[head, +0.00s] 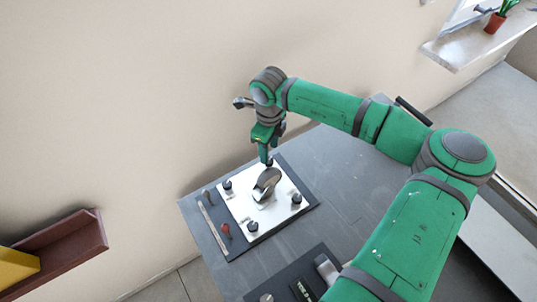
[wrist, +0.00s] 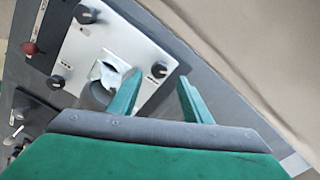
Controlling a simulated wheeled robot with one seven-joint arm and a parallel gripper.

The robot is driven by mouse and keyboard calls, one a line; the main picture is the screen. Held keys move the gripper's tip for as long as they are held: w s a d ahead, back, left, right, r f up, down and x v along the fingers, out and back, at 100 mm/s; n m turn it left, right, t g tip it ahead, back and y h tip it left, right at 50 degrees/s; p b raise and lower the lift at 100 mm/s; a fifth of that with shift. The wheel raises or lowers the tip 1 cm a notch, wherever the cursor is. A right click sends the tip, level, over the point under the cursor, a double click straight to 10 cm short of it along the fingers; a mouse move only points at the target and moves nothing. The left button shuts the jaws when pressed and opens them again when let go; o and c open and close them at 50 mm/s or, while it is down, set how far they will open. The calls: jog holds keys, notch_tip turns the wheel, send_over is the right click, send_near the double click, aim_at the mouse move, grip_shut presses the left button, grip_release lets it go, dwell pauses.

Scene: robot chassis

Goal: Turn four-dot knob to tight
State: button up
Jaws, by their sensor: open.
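A white panel (head: 245,205) carries black knobs near its corners and a grey metal fitting (head: 266,184) in the middle. Three knobs show in the head view: left (head: 227,185), right (head: 296,198) and bottom (head: 252,226). My gripper (head: 267,161) is open, pointing down over the panel's wall-side corner. In the wrist view a black knob (wrist: 159,70) appears between the two green fingertips of my gripper (wrist: 157,80), beyond them; I see no contact. My gripper hides that corner in the head view. Small marks stand beside the knobs, but I cannot count their dots.
A red-knobbed lever (head: 226,228) in a slot flanks the panel on the dark board. A second dark device (head: 305,290) lies at the near edge of the grey table (head: 340,165). The wall (head: 120,90) is close behind my gripper.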

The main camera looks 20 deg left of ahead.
notch_tip(320, 180, up, 6)
dwell(0.5)
